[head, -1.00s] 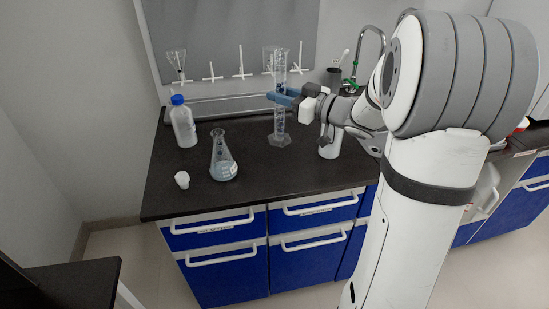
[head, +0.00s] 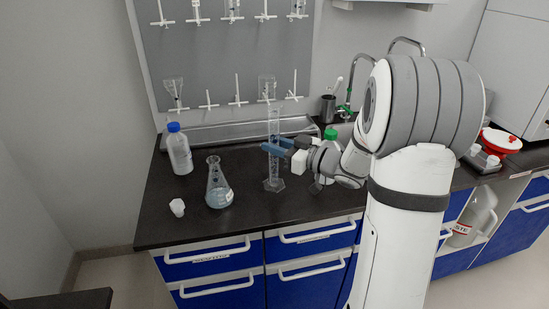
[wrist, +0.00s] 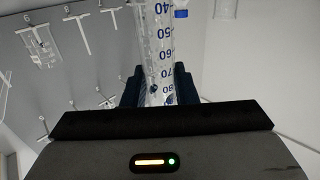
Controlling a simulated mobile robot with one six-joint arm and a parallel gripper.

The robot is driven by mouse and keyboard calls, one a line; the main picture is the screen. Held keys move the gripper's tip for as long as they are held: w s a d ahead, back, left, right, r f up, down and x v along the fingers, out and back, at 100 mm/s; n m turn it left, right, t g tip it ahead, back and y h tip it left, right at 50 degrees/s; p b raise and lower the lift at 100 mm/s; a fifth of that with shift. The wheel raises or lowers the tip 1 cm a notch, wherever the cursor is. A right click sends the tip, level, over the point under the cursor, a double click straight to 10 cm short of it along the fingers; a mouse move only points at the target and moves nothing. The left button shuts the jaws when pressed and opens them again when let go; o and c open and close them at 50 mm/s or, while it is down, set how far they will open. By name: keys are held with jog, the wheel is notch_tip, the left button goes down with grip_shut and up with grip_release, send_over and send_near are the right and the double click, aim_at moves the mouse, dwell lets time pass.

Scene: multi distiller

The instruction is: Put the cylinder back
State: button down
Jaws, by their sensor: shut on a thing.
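The clear graduated cylinder (head: 274,172) stands upright above the dark bench, with its wide foot low at the bench top. I cannot tell whether the foot touches the bench. My gripper (head: 270,150) is shut on the cylinder around its middle, its blue fingers coming from the right. In the wrist view the cylinder (wrist: 158,45) runs up between the two dark fingers (wrist: 158,90), with blue scale numbers showing. The fingers hide part of its wall.
A conical flask (head: 218,188) and a small white piece (head: 177,207) stand left of the cylinder. A blue-capped bottle (head: 180,156) is behind them. A green-capped bottle (head: 330,135) is close right, beside my arm. A grey pegboard (head: 225,60) with glassware rises behind. Front-middle bench is clear.

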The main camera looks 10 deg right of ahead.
jog(key=shift+f, duration=1.65)
jog(key=shift+f+b, duration=0.15)
jog(key=shift+b, duration=0.2)
jog(key=c, duration=1.1)
grip_release()
jog(key=shift+c, duration=0.2)
